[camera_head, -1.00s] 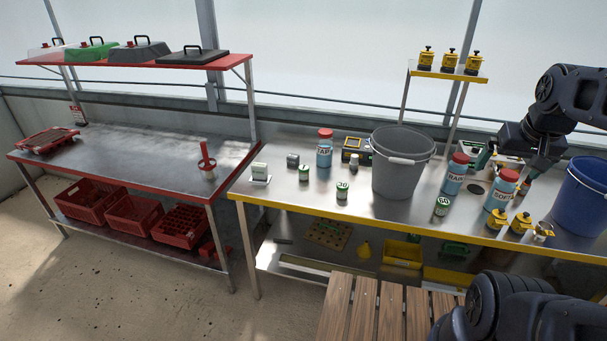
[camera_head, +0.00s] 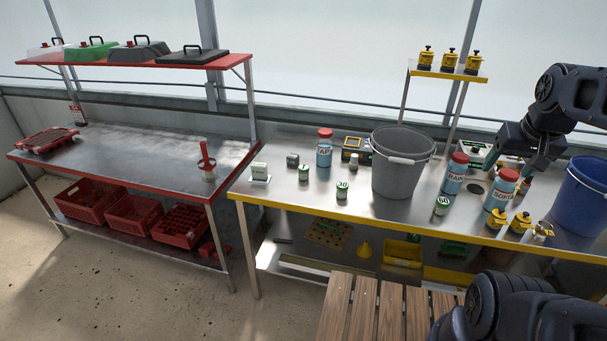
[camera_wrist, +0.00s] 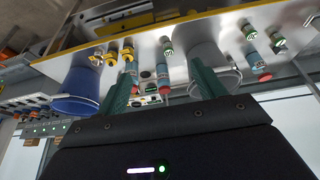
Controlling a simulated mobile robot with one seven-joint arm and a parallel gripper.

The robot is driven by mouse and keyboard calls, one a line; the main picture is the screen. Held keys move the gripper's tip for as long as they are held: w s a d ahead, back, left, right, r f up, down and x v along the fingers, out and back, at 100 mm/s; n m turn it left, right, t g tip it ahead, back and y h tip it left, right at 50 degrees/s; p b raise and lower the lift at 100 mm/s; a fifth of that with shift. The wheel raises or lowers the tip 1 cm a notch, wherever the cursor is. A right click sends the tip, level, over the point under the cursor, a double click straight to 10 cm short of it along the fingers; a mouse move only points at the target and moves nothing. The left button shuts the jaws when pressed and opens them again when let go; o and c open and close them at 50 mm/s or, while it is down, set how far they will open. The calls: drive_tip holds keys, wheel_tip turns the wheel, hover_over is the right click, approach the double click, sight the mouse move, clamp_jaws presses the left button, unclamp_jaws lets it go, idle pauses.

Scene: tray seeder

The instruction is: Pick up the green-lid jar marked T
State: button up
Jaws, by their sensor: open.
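Three small green-lid jars stand upright on the steel bench: one near the front right (camera_head: 441,206), one left of the grey bucket (camera_head: 342,190) and one further back left (camera_head: 304,173). Their marks are too small to tell which is T. The wrist view also shows green-lid jars, one near the middle top (camera_wrist: 167,47) and two at upper right (camera_wrist: 249,32) (camera_wrist: 277,40). My gripper (camera_head: 508,169) is open and empty, above the bench's right part, right of and apart from all three jars. Its two teal fingers (camera_wrist: 164,73) spread apart in the wrist view.
The grey bucket (camera_head: 401,168) stands between the jars. Red-lid bottles (camera_head: 454,175) (camera_head: 499,192) and yellow-topped items (camera_head: 520,223) crowd the right side. A blue bucket (camera_head: 583,195) stands at far right. Another red-lid bottle (camera_head: 324,150) stands behind the left jars.

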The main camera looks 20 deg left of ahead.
drive_tip(key=w+a+r+m+g+y, duration=0.1)
drive_tip(key=w+a+m, duration=0.3)
drive_tip(key=w+a, duration=0.55)
drive_tip(key=w+a+r+m+g, duration=0.15)
drive_tip(key=w+a+m, duration=0.3)
drive_tip(key=w, duration=1.05)
drive_tip(key=m+g+h, duration=0.1)
drive_tip(key=m+g, duration=0.1)
drive_tip(key=m, duration=0.9)
hover_over(303, 167)
wheel_tip(303, 167, down, 28)
drive_tip(key=shift+d+f, duration=0.15)
drive_tip(key=shift+f, duration=0.05)
drive_tip(key=shift+s+a+f, duration=0.15)
drive_tip(key=shift+a+f, duration=0.1)
drive_tip(key=shift+f, duration=0.25)
wheel_tip(303, 167, down, 10)
drive_tip(key=shift+d+f, duration=0.1)
drive_tip(key=shift+f, duration=0.05)
drive_tip(key=c, duration=1.1)
